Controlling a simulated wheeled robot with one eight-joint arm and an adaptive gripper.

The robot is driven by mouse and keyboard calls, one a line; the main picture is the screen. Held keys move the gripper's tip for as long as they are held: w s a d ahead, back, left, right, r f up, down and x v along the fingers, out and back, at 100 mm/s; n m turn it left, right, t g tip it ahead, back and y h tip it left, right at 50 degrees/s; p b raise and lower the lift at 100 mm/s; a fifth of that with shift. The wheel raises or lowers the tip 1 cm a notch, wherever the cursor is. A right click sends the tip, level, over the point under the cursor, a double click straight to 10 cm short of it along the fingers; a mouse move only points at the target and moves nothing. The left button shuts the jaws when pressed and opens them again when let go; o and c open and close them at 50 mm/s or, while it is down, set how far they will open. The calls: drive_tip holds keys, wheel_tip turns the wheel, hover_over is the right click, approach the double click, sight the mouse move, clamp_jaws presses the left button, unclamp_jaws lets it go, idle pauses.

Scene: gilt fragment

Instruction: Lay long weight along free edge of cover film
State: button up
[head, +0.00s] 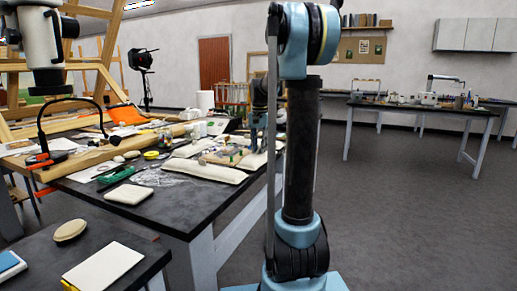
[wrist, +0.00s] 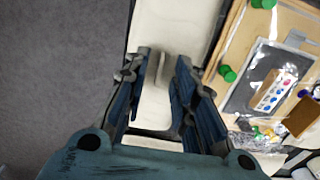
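My gripper (wrist: 163,58) points down over a long pale padded bar (wrist: 180,22), which may be the long weight. Its two fingers are apart, one on each side of a pale strip of that bar; no contact shows. In the head view my gripper (head: 257,140) is at the table's right edge, above the pale bar (head: 251,161), partly hidden by my arm. To the right in the wrist view, clear shiny film (wrist: 293,39) lies about a dark panel (wrist: 241,98) with a small colour-dotted card. Which film edge is free I cannot tell.
A second pale bar (head: 205,171) lies at the table's front. Green pins (wrist: 228,73) stand on the wooden board (wrist: 228,48). A lamp, tools and jars crowd the left of the table. A side table (head: 40,262) stands in front. The floor (head: 400,210) at right is clear.

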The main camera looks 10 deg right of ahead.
wheel_tip(320, 180, up, 13)
drive_tip(key=s+f+n, duration=0.1)
drive_tip(key=s+f, duration=0.3)
drive_tip(key=s, duration=0.3)
drive_tip(key=s+f+n+t, duration=0.1)
drive_tip(key=s+f, duration=0.3)
drive_tip(key=s, duration=0.3)
drive_tip(key=s+f+n, duration=0.2)
drive_tip(key=s+f, duration=0.1)
drive_tip(key=s, duration=0.3)
drive_tip(key=s+f+n+t, duration=0.1)
drive_tip(key=s+f+n, duration=0.2)
drive_tip(key=s+f, duration=1.3)
wheel_tip(320, 180, down, 3)
drive_tip(key=shift+r, duration=0.2)
drive_tip(key=shift+w, duration=0.15)
drive_tip(key=shift+w+f, duration=0.2)
drive_tip(key=shift+w, duration=0.15)
